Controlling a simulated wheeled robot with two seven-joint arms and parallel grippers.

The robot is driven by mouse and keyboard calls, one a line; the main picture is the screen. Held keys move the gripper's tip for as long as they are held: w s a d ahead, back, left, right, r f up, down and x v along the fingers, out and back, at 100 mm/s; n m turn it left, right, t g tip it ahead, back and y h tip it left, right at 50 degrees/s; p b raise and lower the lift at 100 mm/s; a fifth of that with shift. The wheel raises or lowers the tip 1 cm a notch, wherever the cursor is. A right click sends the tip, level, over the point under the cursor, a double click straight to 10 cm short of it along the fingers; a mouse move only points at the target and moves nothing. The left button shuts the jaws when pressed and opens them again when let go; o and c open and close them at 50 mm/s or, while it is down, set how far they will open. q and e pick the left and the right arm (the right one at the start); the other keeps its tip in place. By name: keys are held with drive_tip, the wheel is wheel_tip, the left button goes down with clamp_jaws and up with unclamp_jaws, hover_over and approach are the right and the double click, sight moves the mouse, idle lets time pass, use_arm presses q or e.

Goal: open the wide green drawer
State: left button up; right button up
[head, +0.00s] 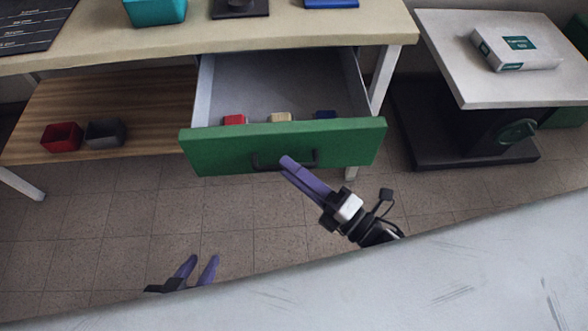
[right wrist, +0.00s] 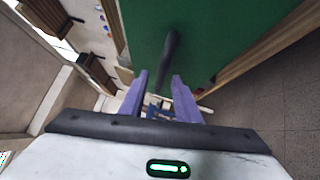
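The wide green drawer (head: 225,151) is pulled well out from under the table in the head view. Its green front also fills the upper part of the right wrist view (right wrist: 215,25). The dark bar handle (head: 257,163) is on the front and shows in the right wrist view (right wrist: 170,48). My right gripper (head: 288,163) is at the handle. In the right wrist view its purple fingers (right wrist: 160,73) are apart, with the handle between or just beyond the tips; contact cannot be told. My left gripper (head: 202,261) is open and empty, low in the head view.
Inside the drawer are a red block (head: 235,120), a beige block (head: 279,117) and a blue block (head: 325,115). A wooden shelf (head: 120,100) is left of the drawer. A white side table (head: 470,85) is at right. The tiled floor before the drawer is clear.

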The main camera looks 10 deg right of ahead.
use_arm(q)
drive_tip(key=shift+s+f, duration=0.15)
drive_tip(key=shift+f, duration=0.05)
use_arm(e)
drive_tip(key=v, duration=1)
drive_tip(key=shift+s, duration=0.1)
use_arm(q)
drive_tip(key=r+p, duration=0.2)
drive_tip(key=p, duration=0.1)
drive_tip(key=r+p, duration=0.2)
drive_tip(key=shift+a, duration=0.3)
use_arm(e)
drive_tip(key=s+f+m+g+h, duration=0.2)
drive_tip(key=f+m+g+h, duration=0.1)
drive_tip(key=m, duration=0.9)
drive_tip(key=s+d+f+m+g+h, duration=0.1)
drive_tip(key=m+h, duration=0.5)
drive_tip(key=m, duration=0.6)
wheel_tip(320, 180, down, 2)
drive_tip(key=s+g, duration=0.1)
drive_tip(key=g, duration=0.2)
drive_tip(key=shift+d+f+m, duration=0.15)
drive_tip(key=shift+m, duration=0.15)
use_arm(q)
drive_tip(key=shift+s+f, duration=0.1)
drive_tip(key=shift+s, duration=0.05)
